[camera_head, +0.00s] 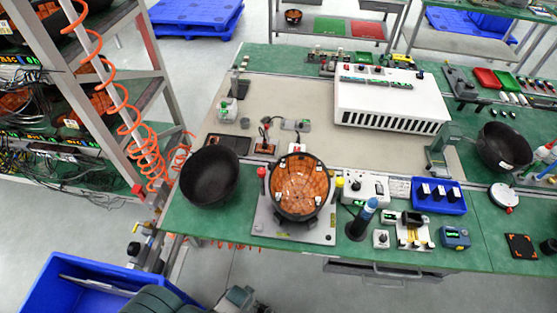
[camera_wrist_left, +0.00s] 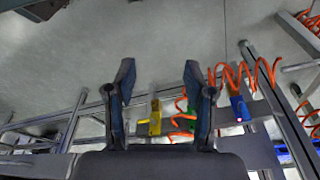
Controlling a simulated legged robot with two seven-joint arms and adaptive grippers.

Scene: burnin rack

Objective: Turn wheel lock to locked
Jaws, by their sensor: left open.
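My left gripper (camera_wrist_left: 160,78) shows in the left wrist view with its two dark fingers spread wide and nothing between them. It points over grey floor and metal frame bars. I cannot pick out a wheel lock for certain in either view. A small red part (camera_head: 137,189) sits low on the post of the metal rack (camera_head: 110,130) at the left of the head view; I cannot tell what it is. In the wrist view, a yellow fitting (camera_wrist_left: 151,122) and a blue one (camera_wrist_left: 239,106) lie beyond the fingers. My right gripper is not in view.
Orange coiled hoses (camera_head: 122,105) hang beside the rack and also show in the wrist view (camera_wrist_left: 245,72). A green workbench (camera_head: 235,230) carries a dark bowl (camera_head: 209,176), a fixture and a white box (camera_head: 390,100). A blue bin (camera_head: 62,275) stands at lower left.

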